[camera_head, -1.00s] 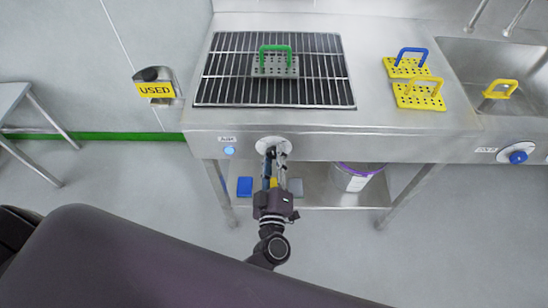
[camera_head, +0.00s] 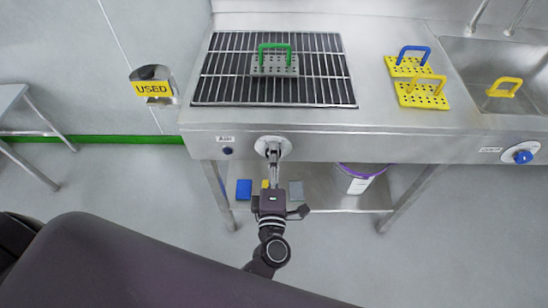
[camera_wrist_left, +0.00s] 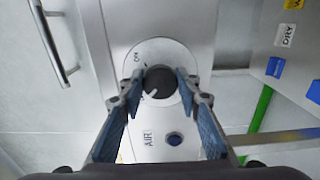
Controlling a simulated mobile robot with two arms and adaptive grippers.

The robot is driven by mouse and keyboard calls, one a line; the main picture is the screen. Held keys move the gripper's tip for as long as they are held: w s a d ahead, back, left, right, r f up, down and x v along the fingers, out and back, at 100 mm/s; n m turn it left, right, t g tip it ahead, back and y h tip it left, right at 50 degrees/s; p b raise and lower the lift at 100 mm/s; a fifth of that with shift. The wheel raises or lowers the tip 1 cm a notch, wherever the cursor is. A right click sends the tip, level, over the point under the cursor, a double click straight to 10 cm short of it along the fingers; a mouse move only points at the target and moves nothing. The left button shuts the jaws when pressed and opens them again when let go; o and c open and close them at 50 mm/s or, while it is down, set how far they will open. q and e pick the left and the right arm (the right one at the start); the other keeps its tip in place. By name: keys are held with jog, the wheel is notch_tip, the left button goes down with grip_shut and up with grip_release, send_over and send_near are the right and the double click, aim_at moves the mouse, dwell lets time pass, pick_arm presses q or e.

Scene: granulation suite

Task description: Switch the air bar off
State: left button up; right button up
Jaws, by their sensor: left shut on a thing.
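The air bar's control is a dark round knob (camera_wrist_left: 158,82) with a white pointer on a pale round dial plate (camera_wrist_left: 150,62) on the bench's front panel. In the left wrist view my left gripper (camera_wrist_left: 158,88) has its fingers on both sides of the knob, shut on it. The pointer is toward the lower left of the dial; "ON" is printed at the upper left. In the head view the left gripper (camera_head: 273,152) is at the dial plate (camera_head: 273,146), hiding the knob. A small indicator lamp (camera_head: 227,151) beside the AIR label (camera_head: 225,139) looks dark blue. My right gripper is not seen.
Above the panel is a grated air bar (camera_head: 225,80) with a green-handled perforated plate (camera_head: 274,66). Yellow plates (camera_head: 420,100) lie to the right, near the sink (camera_head: 480,60). A USED holder (camera_head: 153,87) hangs on the left wall. A bucket (camera_head: 355,182) stands on the lower shelf.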

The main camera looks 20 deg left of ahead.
pick_arm(q)
jog(key=shift+f, duration=0.1)
dwell(0.4)
jog(key=o, duration=1.2)
jog(key=shift+c, duration=0.2)
jog(key=shift+s, duration=0.1)
jog(key=v, duration=1.2)
